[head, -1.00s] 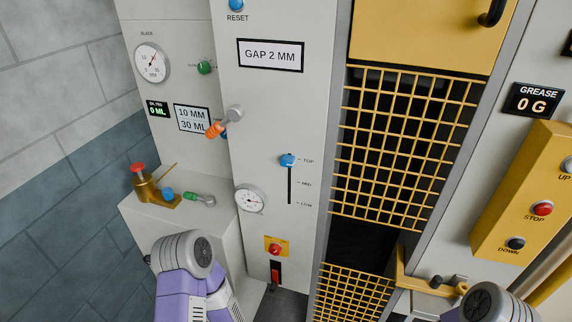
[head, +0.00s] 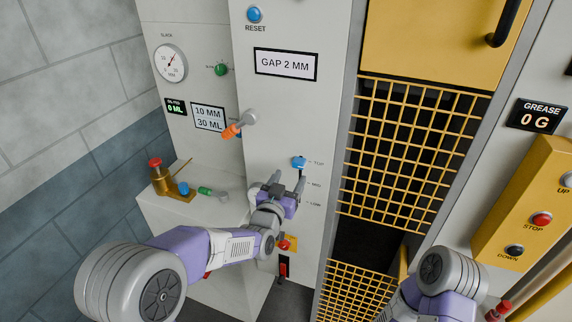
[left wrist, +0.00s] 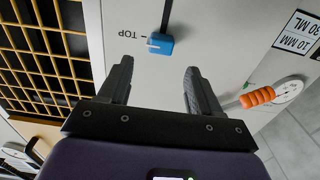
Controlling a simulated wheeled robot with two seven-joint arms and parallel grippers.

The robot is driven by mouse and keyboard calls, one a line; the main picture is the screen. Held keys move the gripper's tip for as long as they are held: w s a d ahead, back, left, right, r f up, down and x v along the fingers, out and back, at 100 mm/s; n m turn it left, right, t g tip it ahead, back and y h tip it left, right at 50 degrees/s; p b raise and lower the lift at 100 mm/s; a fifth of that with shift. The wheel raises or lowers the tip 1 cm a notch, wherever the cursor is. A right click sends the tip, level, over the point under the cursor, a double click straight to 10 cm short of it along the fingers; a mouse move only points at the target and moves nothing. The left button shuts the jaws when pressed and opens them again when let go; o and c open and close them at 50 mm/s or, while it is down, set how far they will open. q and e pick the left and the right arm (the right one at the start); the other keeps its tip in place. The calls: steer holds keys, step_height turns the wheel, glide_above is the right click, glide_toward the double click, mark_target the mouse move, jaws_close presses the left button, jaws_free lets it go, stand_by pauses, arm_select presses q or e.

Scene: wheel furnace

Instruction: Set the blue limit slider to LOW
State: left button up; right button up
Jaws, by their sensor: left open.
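The blue limit slider (head: 299,162) sits at the TOP mark of its vertical slot on the grey panel. The MID and LOW marks lie below it. In the left wrist view the blue slider (left wrist: 160,44) shows ahead, between the lines of the two fingers. My left gripper (head: 288,178) is open and empty, in front of the panel just below the slider, and covers much of the slot. Its dark fingers (left wrist: 158,68) are apart and do not close on the slider. My right arm shows at lower right, but its gripper is out of view.
An orange-handled lever (head: 233,131) sticks out left of the slot. A red button (head: 284,244) and a red switch (head: 283,270) are below my left gripper. A yellow mesh guard (head: 410,150) stands to the right. A ledge at left holds a brass oiler (head: 172,184).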

mark_target(297, 165)
arm_select(q)
steer(key=p+x, duration=0.1)
steer(key=x, duration=0.6)
steer(key=shift+w+f, duration=0.15)
steer(key=shift+f, duration=0.05)
jaws_close()
